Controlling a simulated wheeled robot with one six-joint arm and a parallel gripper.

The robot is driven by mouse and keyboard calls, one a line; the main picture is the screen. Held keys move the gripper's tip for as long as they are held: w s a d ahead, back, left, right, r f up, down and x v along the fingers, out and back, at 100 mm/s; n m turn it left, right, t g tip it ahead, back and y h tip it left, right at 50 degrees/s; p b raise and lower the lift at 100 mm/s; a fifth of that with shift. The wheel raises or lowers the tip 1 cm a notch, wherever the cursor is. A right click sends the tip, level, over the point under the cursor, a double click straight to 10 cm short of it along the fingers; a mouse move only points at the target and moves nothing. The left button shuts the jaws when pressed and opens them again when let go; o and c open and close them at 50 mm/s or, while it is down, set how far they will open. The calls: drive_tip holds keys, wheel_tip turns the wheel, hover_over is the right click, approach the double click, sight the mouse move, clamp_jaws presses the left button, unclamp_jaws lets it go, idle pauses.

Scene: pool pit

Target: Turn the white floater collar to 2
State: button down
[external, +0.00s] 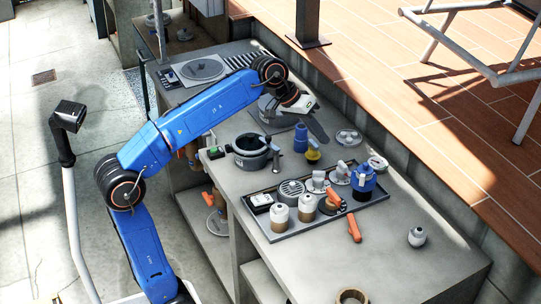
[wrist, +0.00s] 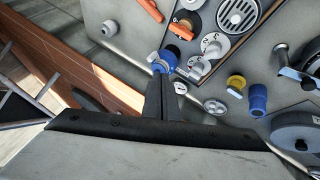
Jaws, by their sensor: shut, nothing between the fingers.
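Two white round dial pieces with raised grips stand in the dark tray (external: 283,228), one at its middle (external: 316,182) and one beside it (external: 340,174). They also show in the wrist view, one white dial (wrist: 213,46) above the other white dial (wrist: 199,67). I cannot tell which is the floater collar, nor read its setting. A similar dial with an orange grip (wrist: 184,27) lies beside them. My gripper (external: 325,139) is shut and empty, above the bench behind the tray and apart from the dials. Its fingers (wrist: 168,84) also show in the wrist view.
White jars (external: 280,217) and a round grate (external: 291,190) crowd the left. A black pot (external: 250,151), blue plug (external: 300,138) and yellow knob (external: 313,155) stand behind. The bench's right front is mostly clear.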

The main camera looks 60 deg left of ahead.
drive_tip(key=w+d+f+m+g+y, duration=0.3)
drive_tip(key=w+f+m+y, duration=0.2)
drive_tip(key=w+f+y, duration=0.35)
drive_tip(key=d+r+m+t+y, duration=0.25)
drive_tip(key=d+r+y, duration=0.2)
drive_tip(key=d, duration=0.55)
drive_tip(key=d+r+m+t+y, duration=0.2)
drive_tip(key=d+r+t+y, duration=0.3)
drive_tip(key=d, duration=0.6)
wheel_tip(320, 180, down, 16)
drive_tip(key=g, duration=0.2)
drive_tip(key=w+a, duration=0.3)
drive_tip(key=a, duration=0.9)
drive_tip(key=shift+y, duration=0.4)
drive_tip(key=shift+a+f+t, duration=0.1)
drive_tip(key=shift+t, duration=0.25)
